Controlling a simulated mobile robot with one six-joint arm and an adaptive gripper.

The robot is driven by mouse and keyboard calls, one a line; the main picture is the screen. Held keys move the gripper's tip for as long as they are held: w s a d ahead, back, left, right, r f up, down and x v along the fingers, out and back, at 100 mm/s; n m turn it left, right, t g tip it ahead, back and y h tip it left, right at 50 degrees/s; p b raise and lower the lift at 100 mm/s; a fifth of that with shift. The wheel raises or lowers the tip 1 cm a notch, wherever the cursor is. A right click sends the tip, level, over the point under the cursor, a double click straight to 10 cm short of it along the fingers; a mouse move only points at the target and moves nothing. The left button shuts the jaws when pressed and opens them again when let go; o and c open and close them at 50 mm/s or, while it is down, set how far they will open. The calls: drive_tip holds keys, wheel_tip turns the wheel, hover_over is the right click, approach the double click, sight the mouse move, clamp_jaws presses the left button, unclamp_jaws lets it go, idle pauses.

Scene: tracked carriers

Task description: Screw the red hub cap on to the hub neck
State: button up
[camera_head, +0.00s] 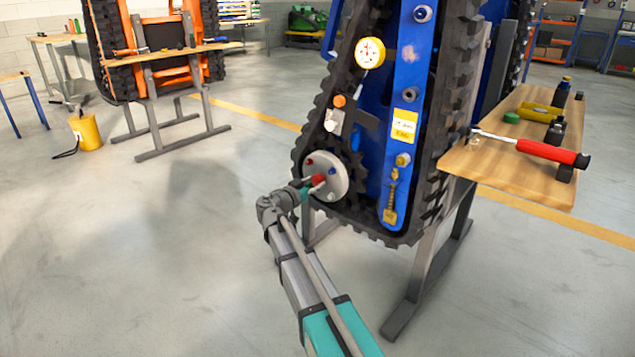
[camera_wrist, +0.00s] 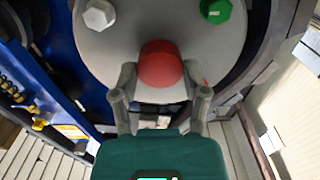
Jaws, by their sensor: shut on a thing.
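The red hub cap (camera_wrist: 160,66) sits at the lower middle of the grey hub disc (camera_wrist: 118,52) in the wrist view. It also shows as a small red spot in the head view (camera_head: 319,180). My gripper (camera_wrist: 160,84) has one finger on each side of the cap and is shut on it. The hub neck is hidden behind the cap, so I cannot tell how far the cap is seated. In the head view the grey hub disc (camera_head: 337,178) is at the lower left of the blue tracked carrier (camera_head: 405,120).
A silver hex bolt (camera_wrist: 98,15) and a green cap (camera_wrist: 216,11) are on the disc above the red cap. The black track (camera_head: 300,150) runs close around the hub. A wooden bench (camera_head: 500,170) with a red-handled wrench (camera_head: 550,152) stands right.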

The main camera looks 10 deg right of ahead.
drive_tip(key=shift+c, duration=0.4)
drive_tip(key=m, duration=0.7)
drive_tip(key=shift+d+m, duration=0.1)
drive_tip(key=shift+m, duration=1.3)
drive_tip(key=shift+s, duration=0.1)
drive_tip(key=shift+m, duration=2.3)
